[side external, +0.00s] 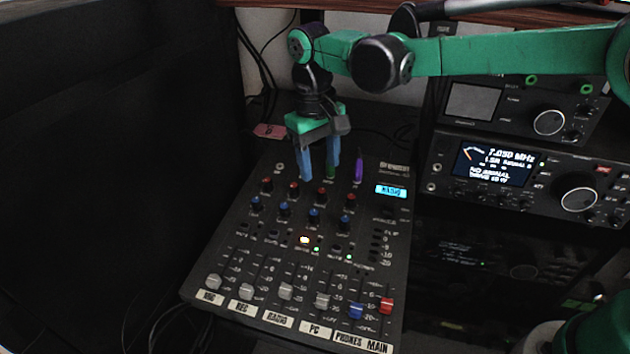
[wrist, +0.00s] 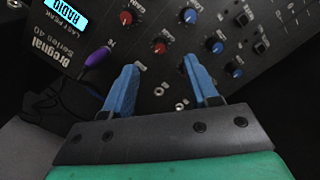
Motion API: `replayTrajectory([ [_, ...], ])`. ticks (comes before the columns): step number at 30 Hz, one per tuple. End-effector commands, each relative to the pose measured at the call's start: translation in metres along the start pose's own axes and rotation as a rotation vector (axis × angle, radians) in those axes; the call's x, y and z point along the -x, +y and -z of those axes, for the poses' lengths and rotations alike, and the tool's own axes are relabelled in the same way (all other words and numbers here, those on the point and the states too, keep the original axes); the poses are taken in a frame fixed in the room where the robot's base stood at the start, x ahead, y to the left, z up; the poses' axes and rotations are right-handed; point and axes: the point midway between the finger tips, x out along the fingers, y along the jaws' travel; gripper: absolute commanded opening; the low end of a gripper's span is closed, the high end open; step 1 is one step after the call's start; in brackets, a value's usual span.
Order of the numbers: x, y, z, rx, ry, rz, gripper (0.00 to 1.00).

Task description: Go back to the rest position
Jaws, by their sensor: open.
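My gripper (side external: 318,165) has two blue fingers and a green body. It is open and points down over the back edge of the mixer, with nothing between its fingers. In the wrist view, my gripper (wrist: 168,82) shows its fingers apart near the mixer's top panel. The black mixer (side external: 240,245) lies on the desk, with red and blue knobs, faders and a lit blue display (side external: 391,191). Part of the mixer also shows in the wrist view (wrist: 110,45), upside down. I cannot tell whether the fingertips touch the panel.
A purple plug (side external: 358,167) stands in the mixer's back edge close to the fingers. Two radio units (side external: 530,185) are stacked on the right. A dark panel (side external: 110,150) fills the left. Cables hang behind the mixer. The space above the mixer's front is clear.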

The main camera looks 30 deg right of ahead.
Motion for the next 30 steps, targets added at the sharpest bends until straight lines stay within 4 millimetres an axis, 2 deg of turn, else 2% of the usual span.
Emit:
replayTrajectory([
  [11, 0.004, 0.001, -0.001, -0.001, 0.003, 0.001, 0.53],
  [16, 0.018, 0.017, -0.013, -0.017, 0.065, 0.019, 0.53],
  [21, 0.038, 0.048, -0.044, -0.051, 0.204, 0.046, 0.53],
  [24, 0.043, 0.064, -0.066, -0.072, 0.295, 0.054, 0.53],
  [30, 0.038, 0.088, -0.11, -0.114, 0.473, 0.052, 0.53],
])
